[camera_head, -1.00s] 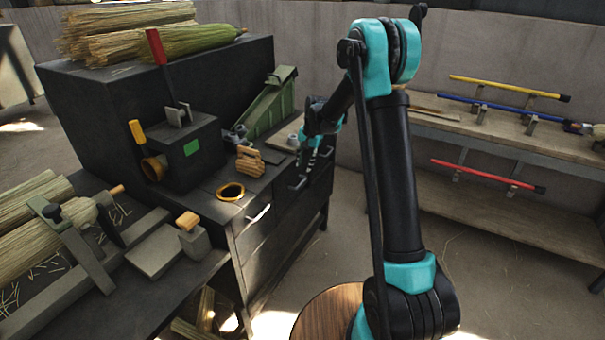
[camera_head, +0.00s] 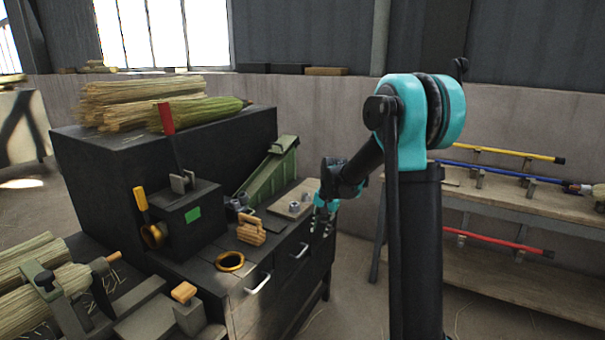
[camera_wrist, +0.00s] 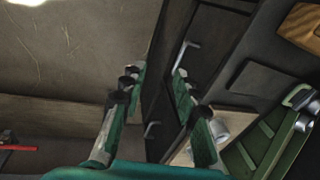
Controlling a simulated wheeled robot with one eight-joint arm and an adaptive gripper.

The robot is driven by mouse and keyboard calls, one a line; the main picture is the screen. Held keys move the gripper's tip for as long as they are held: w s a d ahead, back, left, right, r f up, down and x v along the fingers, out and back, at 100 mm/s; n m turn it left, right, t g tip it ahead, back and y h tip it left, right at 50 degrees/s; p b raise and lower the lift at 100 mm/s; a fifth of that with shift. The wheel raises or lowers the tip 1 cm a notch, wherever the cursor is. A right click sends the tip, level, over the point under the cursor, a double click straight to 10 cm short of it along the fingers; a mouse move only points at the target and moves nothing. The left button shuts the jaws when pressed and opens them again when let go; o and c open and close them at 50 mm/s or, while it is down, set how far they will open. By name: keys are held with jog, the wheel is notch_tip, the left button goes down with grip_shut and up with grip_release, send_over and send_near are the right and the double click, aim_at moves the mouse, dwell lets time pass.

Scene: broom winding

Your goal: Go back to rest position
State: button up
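My gripper (camera_head: 322,226) hangs just off the right end of the black workbench, in front of the drawer side, with its fingers pointing down. In the wrist view its two teal-and-black fingers (camera_wrist: 158,82) stand apart with nothing between them. Behind them are the dark drawer fronts with metal handles (camera_wrist: 184,52). My arm is bent at the teal elbow on the right of the head view.
The workbench holds a green wedge-shaped device (camera_head: 268,170), a wooden clamp-like block (camera_head: 251,231), a gold ring (camera_head: 230,261) and a black box machine with a red lever (camera_head: 166,119). A wooden shelf (camera_head: 520,202) with coloured handles stands at right.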

jog(key=s+d+f+n, duration=0.1)
jog(key=s+d, duration=0.3)
jog(key=s, duration=0.6)
jog(key=s+d+f+n+t+h, duration=0.1)
jog(key=s+d, duration=0.3)
jog(key=s, duration=0.7)
jog(key=s+d+f+n+t, duration=0.1)
jog(key=s+d, duration=0.3)
jog(key=s, duration=0.6)
jog(key=shift+s+f+n+h, duration=0.25)
jog(key=shift+s+n+h, duration=0.1)
jog(key=shift+n, duration=0.55)
jog(key=shift+d, duration=0.1)
